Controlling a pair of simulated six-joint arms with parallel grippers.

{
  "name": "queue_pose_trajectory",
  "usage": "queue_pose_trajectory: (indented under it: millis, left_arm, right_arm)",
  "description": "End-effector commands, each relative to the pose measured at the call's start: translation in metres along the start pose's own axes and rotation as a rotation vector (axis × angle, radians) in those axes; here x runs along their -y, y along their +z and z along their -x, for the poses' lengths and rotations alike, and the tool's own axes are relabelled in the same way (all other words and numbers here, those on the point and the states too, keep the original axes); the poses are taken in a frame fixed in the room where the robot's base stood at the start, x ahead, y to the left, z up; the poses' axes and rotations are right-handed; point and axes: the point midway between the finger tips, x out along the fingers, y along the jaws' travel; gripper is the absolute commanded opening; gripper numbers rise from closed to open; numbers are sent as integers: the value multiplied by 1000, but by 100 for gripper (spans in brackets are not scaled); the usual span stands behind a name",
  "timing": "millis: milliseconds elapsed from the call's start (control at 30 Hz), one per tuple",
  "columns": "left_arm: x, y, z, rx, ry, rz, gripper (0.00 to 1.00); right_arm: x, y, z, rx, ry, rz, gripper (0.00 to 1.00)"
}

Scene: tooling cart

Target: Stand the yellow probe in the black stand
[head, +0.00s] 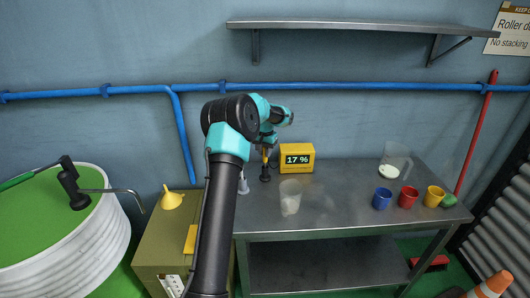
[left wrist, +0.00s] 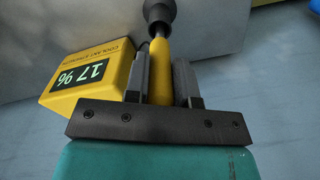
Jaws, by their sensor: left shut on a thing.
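My left gripper (head: 266,148) is shut on the yellow probe (left wrist: 160,68), with a finger on each side of it. In the head view the probe (head: 265,156) is a small yellow strip below the gripper, partly hidden. The black stand (head: 265,177) is on the cart top directly under it. In the left wrist view the probe's far end meets the dark round top of the stand (left wrist: 159,12). I cannot tell how deep the tip sits in it. My right gripper is not in view.
A yellow meter (head: 297,158) reading 17 % stands just right of the stand. A clear beaker (head: 290,197) is in front. Blue (head: 382,198), red (head: 408,196) and yellow (head: 434,196) cups and a clear jug (head: 395,166) are at right. The cart's middle (head: 340,195) is clear.

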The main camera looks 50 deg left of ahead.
Motion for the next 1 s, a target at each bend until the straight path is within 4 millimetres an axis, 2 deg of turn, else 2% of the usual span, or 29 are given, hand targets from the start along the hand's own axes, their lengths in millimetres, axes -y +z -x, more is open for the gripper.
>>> queue_pose_trajectory:
  millis: [167, 200, 467, 767, 1000]
  left_arm:
    - [0, 0, -2, 0, 0, 0, 0]
    - [0, 0, -3, 0, 0, 0, 25]
    - [0, 0, -2, 0, 0, 0, 49]
    - [0, 0, -1, 0, 0, -1, 49]
    - [0, -1, 21, -3, -1, -1, 49]
  right_arm:
    - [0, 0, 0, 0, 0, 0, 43]
    - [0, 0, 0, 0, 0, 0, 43]
    - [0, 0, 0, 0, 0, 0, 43]
    - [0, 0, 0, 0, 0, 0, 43]
    - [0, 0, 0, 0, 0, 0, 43]
